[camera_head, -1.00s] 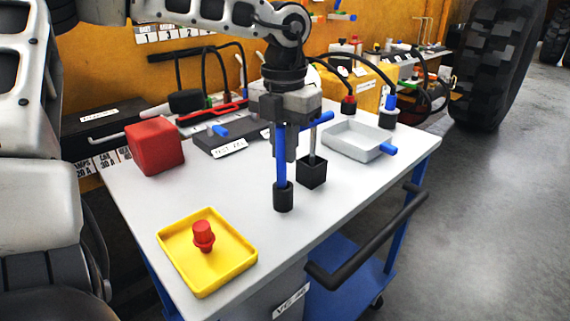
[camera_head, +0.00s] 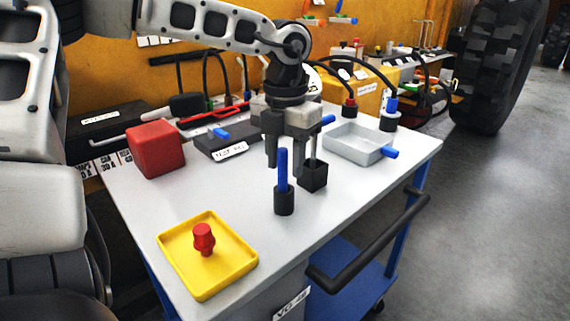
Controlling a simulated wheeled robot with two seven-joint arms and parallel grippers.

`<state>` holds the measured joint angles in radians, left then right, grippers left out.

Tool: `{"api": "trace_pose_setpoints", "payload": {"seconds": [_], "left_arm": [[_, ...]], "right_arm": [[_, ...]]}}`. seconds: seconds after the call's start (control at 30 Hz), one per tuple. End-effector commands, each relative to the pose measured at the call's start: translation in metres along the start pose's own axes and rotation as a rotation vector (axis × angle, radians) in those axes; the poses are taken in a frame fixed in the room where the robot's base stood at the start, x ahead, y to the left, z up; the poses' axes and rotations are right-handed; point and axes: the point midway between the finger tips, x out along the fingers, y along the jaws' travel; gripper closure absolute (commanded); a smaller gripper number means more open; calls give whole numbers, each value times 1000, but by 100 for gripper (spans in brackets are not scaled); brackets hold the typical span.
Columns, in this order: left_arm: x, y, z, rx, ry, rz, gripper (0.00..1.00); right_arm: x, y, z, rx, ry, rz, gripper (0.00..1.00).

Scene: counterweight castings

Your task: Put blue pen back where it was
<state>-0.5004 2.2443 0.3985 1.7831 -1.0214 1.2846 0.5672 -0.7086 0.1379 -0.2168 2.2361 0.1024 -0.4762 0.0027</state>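The blue pen (camera_head: 283,168) stands upright in a small black round holder (camera_head: 284,202) on the white cart top (camera_head: 345,195). Its lower end is hidden inside the holder. My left gripper (camera_head: 285,165) points down at the pen's upper part, with its two fingers apart on either side of it. I see a gap between the pen and the fingers. My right gripper is not in view.
A black square holder (camera_head: 313,177) with a grey shaft stands close behind the gripper. A yellow tray (camera_head: 180,262) with a red knobbed piece (camera_head: 204,238), a red cube (camera_head: 156,148) and a grey tray (camera_head: 345,150) are also on the cart. The front right top is clear.

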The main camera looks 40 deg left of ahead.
Motion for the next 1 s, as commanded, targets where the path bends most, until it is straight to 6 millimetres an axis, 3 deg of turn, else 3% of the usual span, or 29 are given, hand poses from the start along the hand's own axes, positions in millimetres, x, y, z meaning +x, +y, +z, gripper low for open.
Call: {"api": "trace_pose_setpoints", "payload": {"seconds": [0.3, 0.5, 1.0], "left_arm": [[-70, 0, 1, -1, -7, 0, 62], [-97, 0, 0, -1, -4, 1, 62], [-104, 0, 0, 1, -1, -1, 62]], "right_arm": [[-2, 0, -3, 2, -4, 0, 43], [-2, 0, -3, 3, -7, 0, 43], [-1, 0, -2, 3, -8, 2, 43]]}}
